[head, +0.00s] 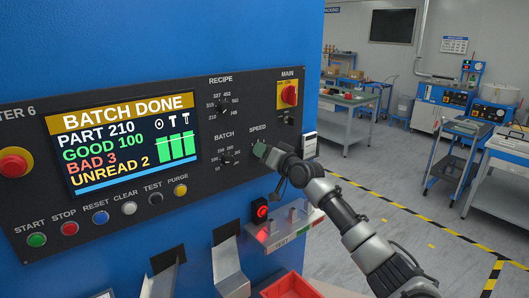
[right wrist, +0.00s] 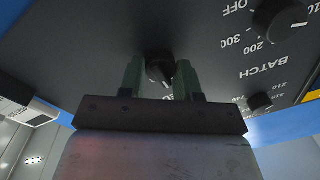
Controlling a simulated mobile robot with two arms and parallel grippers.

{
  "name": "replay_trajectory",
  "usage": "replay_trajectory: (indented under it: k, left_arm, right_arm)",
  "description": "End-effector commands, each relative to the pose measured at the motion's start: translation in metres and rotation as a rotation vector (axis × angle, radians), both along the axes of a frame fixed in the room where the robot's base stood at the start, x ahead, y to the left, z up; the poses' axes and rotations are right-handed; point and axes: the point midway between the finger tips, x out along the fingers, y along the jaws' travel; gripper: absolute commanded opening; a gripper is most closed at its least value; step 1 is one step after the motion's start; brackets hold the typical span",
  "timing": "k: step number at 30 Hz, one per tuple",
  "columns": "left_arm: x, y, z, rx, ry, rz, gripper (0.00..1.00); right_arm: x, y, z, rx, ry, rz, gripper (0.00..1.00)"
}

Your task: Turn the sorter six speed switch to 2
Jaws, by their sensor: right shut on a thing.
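The sorter six control panel (head: 205,190) fills the left half of the head view. The SPEED label (head: 258,128) sits on its right side, above my right gripper (head: 262,150), which covers the speed switch there. In the right wrist view the speed switch (right wrist: 160,70) is a black round knob with a white pointer mark. The two green fingers of my right gripper (right wrist: 159,80) stand on either side of it, shut on the knob. The numbers around the knob cannot be read. My left gripper is not in view.
The BATCH knob (head: 226,157) is left of my gripper, with the RECIPE knob (head: 222,106) above it. The red and yellow MAIN switch (head: 288,95) is at the upper right. The screen (head: 122,142) reads BATCH DONE. A red bin (head: 290,286) is below.

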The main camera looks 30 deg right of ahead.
Motion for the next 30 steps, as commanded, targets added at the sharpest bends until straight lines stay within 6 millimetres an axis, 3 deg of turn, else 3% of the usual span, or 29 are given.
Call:
replay_trajectory:
  k: [17, 18, 22, 30]
  left_arm:
    - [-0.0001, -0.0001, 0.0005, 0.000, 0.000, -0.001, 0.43]
    - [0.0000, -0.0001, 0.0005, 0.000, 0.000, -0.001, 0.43]
    - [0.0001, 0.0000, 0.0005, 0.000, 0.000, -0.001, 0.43]
    - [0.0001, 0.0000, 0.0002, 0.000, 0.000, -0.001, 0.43]
  right_arm:
    - [0.0001, 0.0002, -0.0010, 0.033, 0.004, 0.000, 0.09]
    - [0.0001, 0.0002, -0.0010, 0.033, 0.004, 0.000, 0.39]
    - [0.0001, 0.0000, -0.0008, 0.032, 0.004, 0.000, 0.58]
    - [-0.0006, -0.0001, -0.0007, 0.032, 0.004, 0.000, 0.58]
